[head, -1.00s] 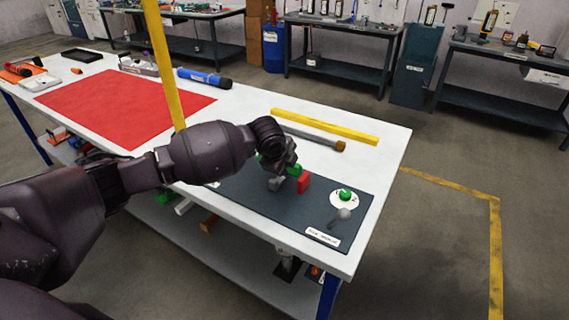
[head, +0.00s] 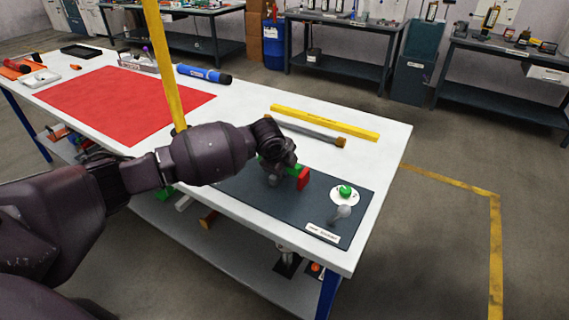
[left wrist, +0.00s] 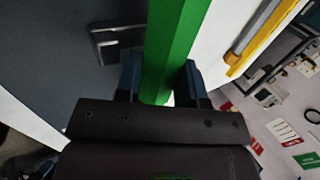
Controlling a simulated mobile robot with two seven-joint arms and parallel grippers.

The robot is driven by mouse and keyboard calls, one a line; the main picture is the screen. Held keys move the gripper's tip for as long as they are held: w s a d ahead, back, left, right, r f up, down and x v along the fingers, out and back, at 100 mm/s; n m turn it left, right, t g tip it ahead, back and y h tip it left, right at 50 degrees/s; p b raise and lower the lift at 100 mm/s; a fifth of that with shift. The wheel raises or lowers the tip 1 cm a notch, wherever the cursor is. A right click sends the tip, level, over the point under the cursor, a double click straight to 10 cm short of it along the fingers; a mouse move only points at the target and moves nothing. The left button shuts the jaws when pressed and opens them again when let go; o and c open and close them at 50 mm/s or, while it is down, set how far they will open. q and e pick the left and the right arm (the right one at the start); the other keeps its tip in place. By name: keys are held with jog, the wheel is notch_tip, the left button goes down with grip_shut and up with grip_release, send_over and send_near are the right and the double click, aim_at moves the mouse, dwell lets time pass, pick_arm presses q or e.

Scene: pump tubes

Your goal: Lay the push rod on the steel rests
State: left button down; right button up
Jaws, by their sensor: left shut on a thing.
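My left gripper (left wrist: 160,85) is shut on a long green rod (left wrist: 172,45), which runs up between its fingers in the left wrist view. I take this for the push rod. In the head view my left gripper (head: 275,168) is over the dark mat (head: 305,212), and a red end (head: 303,178) shows to its right. A small grey metal bracket, likely a steel rest (left wrist: 118,42), stands on the mat beside the rod. The rod looks apart from it; whether it touches another rest is hidden. My right gripper is not in view.
Behind the mat lie a grey bar with a brownish end (head: 310,131) and a yellow bar (head: 325,122). A green knob on a white disc (head: 344,195) and a grey ball-ended piece (head: 341,212) are at the mat's right. A red sheet (head: 115,105) lies left.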

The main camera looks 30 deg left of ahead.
pick_arm(q)
jog(key=shift+f, duration=0.75)
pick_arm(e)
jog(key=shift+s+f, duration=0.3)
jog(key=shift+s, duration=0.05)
